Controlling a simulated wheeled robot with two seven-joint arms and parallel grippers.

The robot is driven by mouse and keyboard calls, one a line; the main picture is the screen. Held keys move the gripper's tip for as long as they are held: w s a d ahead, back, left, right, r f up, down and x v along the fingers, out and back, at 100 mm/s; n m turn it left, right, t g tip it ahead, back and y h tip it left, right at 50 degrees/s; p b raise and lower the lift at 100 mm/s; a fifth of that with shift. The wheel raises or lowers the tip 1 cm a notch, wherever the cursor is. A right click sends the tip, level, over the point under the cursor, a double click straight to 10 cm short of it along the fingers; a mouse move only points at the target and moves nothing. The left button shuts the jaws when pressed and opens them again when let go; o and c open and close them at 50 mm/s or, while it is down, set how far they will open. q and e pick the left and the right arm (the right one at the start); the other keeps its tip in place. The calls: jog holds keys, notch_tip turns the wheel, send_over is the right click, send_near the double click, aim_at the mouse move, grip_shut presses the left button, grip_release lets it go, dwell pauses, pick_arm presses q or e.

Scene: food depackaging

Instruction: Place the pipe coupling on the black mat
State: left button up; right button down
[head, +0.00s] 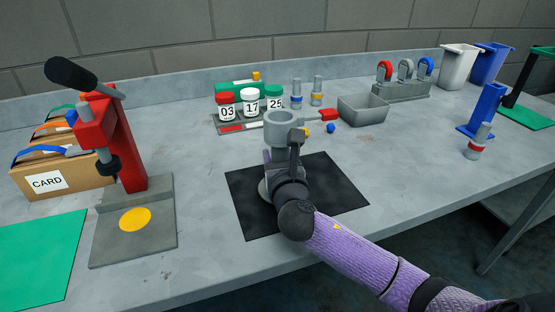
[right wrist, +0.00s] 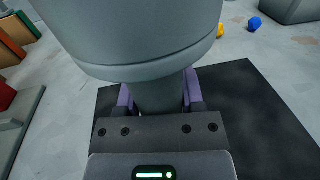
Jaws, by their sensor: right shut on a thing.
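The pipe coupling (head: 279,127) is a grey piece with a wide, open round top and a narrower stem below it. In the right wrist view the coupling (right wrist: 135,35) fills the upper middle. My right gripper (right wrist: 157,98) is shut on its stem, with one purple finger on each side. In the head view the gripper (head: 280,160) is over the black mat (head: 335,188), and the coupling looks upright. A grey round base shows low beside the wrist, over the mat; I cannot tell whether it touches. My left gripper is not in view.
A red press (head: 120,145) on a grey plate stands left, near a green mat (head: 40,255) and boxes. Behind are numbered jars (head: 251,103), banded cylinders, a grey bin (head: 363,109) and a small blue piece (head: 331,127).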

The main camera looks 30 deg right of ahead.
jog(key=shift+c, duration=1.1)
grip_release()
jog(key=shift+f, duration=0.1)
jog(key=shift+s+a+r, duration=0.2)
jog(key=shift+s, duration=0.15)
jog(key=p+v, duration=0.2)
jog(key=v, duration=0.9)
jog(key=shift+s+f, duration=0.1)
